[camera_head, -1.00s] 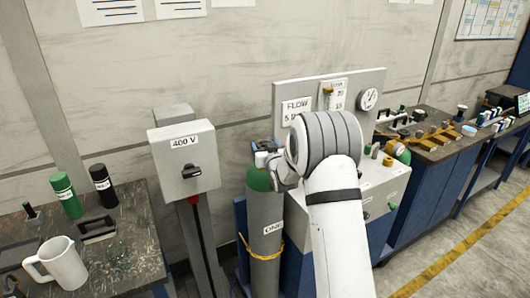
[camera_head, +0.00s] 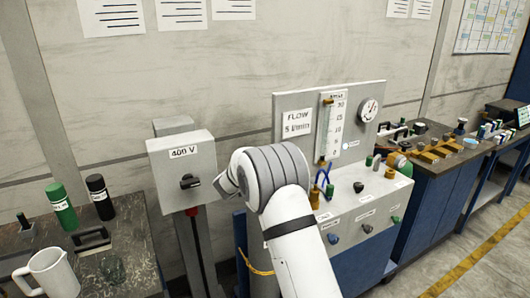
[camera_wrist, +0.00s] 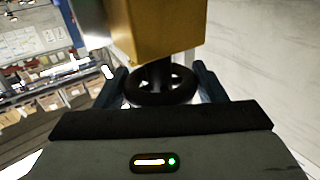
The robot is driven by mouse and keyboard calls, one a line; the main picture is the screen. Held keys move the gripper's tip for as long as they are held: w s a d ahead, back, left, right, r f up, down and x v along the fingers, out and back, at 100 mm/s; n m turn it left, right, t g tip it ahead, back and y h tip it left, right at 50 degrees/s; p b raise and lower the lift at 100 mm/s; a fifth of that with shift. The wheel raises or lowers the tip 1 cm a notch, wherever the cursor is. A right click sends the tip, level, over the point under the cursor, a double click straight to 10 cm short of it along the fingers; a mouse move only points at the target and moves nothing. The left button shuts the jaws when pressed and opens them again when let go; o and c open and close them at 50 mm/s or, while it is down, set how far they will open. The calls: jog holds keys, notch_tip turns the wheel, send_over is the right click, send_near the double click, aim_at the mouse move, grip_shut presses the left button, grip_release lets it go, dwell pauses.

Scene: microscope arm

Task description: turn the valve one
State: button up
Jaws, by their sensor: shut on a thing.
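In the wrist view a dark round handwheel (camera_wrist: 160,98) sits between the two dark blue fingers of my gripper (camera_wrist: 162,84), below a brass-yellow block (camera_wrist: 158,30). My gripper is shut on this handwheel, with one finger at each side of its rim. In the head view my white arm covers the gripper and the handwheel. The gas cylinder is also hidden behind my arm there; only part of its yellow strap (camera_head: 256,268) shows. I cannot read any label on the held handwheel.
Left of my arm stands a grey 400 V switch box (camera_head: 181,170) on a post, close to my wrist. Right of it is a flow panel (camera_head: 368,139) with a gauge (camera_head: 368,110) and several knobs below. A mug (camera_head: 50,274) stands on the left bench.

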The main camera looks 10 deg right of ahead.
jog(key=m+g+h+p, duration=0.1)
jog(key=g, duration=0.1)
jog(key=m+g+h+p, duration=0.1)
jog(key=m+g+h, duration=0.1)
jog(key=shift+w+a+r+m, duration=0.1)
jog(key=shift+a+m, duration=0.05)
jog(key=shift+m, duration=0.15)
jog(key=shift+m+g+h+p, duration=0.35)
jog(key=shift+m+g+h, duration=0.8)
jog(key=shift+g, duration=0.75)
jog(key=shift+m+g, duration=0.25)
jog(key=shift+g, duration=0.05)
jog(key=o, duration=1)
jog(key=b+v, duration=0.2)
jog(key=v, duration=0.5)
jog(key=shift+a, duration=0.35)
